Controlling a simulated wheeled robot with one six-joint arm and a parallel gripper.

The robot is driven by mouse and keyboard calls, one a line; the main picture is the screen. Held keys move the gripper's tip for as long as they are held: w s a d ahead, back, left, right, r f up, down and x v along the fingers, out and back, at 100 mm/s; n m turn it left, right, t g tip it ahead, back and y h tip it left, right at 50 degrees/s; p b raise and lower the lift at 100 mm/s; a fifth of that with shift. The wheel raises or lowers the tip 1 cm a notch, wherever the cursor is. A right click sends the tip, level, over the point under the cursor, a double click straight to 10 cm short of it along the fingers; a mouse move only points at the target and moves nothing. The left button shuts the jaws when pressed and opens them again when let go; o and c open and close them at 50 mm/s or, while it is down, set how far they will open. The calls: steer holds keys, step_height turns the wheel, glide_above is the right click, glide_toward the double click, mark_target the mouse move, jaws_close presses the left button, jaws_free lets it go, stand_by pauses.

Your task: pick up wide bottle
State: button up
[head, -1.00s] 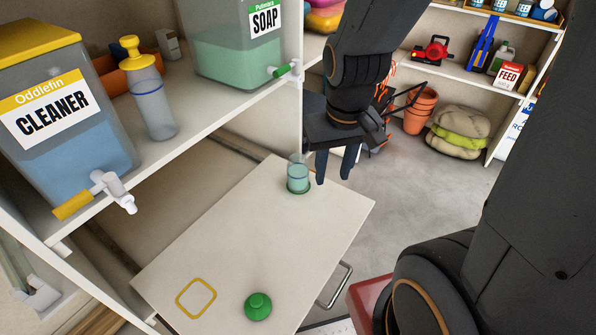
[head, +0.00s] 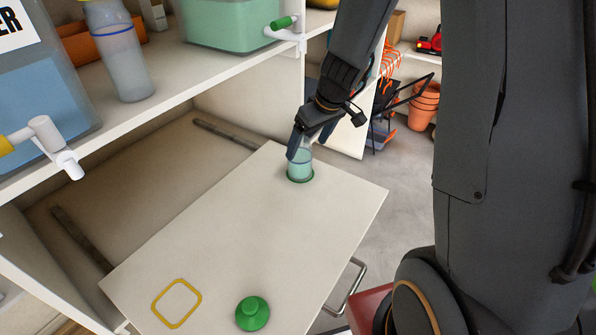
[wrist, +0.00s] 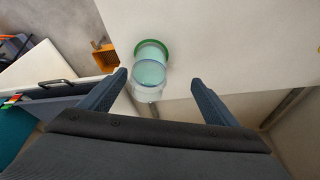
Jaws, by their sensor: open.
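A clear wide bottle (head: 300,166) holding pale green liquid stands upright on a green ring marking near the far corner of the white pull-out board (head: 240,225). It has no cap on it. My gripper (head: 304,146) is open at the bottle's top in the head view, and its fingers partly hide the rim. In the wrist view the bottle (wrist: 149,75) shows ahead of and between the two spread fingers of my gripper (wrist: 157,88), nearer the left finger. I see no finger closed on it.
A green cap (head: 252,313) lies on the board near a yellow square outline (head: 177,303). The shelf above holds a soap tank (head: 235,22), a cleaner tank (head: 40,95) and a bottle with a blue line (head: 118,55).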

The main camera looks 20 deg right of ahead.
mark_target(308, 150)
steer(key=shift+n, duration=0.4)
steer(key=w+f, duration=0.1)
steer(key=w, duration=0.1)
steer(key=w+d+f+b, duration=0.1)
steer(key=f, duration=0.1)
steer(key=shift+w+f, duration=0.3)
steer(key=shift+w, duration=0.1)
steer(key=shift+t, duration=0.3)
steer(key=shift+a+b+x, duration=0.15)
steer(key=shift+b+x, duration=0.15)
steer(key=shift+x, duration=1.6)
steer(key=shift+a+b+x, duration=0.2)
steer(key=shift+b+x, duration=0.05)
steer(key=shift+x, duration=1.7)
steer(key=shift+s, duration=0.15)
steer(key=shift+c, duration=0.5)
steer(key=c, duration=1.4)
steer(key=shift+c, duration=0.8)
steer(key=shift+r, duration=0.15)
